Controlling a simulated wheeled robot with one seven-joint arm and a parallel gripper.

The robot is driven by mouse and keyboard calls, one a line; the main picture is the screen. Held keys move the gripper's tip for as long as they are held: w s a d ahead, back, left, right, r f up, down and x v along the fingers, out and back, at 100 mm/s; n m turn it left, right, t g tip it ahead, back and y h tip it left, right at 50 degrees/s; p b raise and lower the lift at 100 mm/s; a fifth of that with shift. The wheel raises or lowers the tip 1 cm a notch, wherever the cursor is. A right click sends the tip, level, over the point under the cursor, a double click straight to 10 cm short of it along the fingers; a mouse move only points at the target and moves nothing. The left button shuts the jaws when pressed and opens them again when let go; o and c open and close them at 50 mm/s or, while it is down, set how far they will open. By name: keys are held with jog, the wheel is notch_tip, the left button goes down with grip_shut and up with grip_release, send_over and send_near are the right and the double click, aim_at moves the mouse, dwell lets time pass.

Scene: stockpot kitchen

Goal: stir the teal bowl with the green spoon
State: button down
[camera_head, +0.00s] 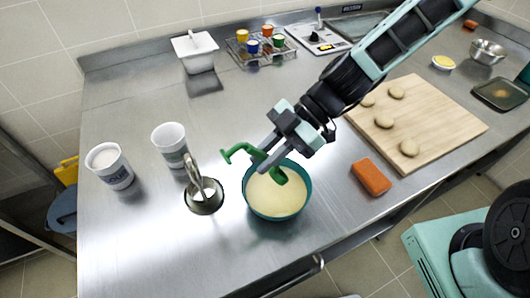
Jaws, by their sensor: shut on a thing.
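The teal bowl (276,211) stands on the steel counter near its front edge and holds a pale cream-coloured mixture. The green spoon (243,151) is held above the bowl, with a hooked end sticking out to the left and the other end over or in the mixture. I cannot tell whether it touches the mixture. My gripper (270,157) reaches in from the upper right and is shut on the green spoon. The gripper hides the middle of the spoon and part of the bowl's far rim.
A metal stand (204,197) is close left of the bowl, with two white containers (171,141) (110,167) beyond. An orange sponge (371,177) lies to the right, beside a wooden board (440,125) with dough rounds. Coloured cups (252,46) stand in a rack at the back. The counter's middle is clear.

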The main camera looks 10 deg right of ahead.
aim_at(274, 170)
jog(key=shift+f+b, duration=3.05)
jog(key=shift+f, duration=0.5)
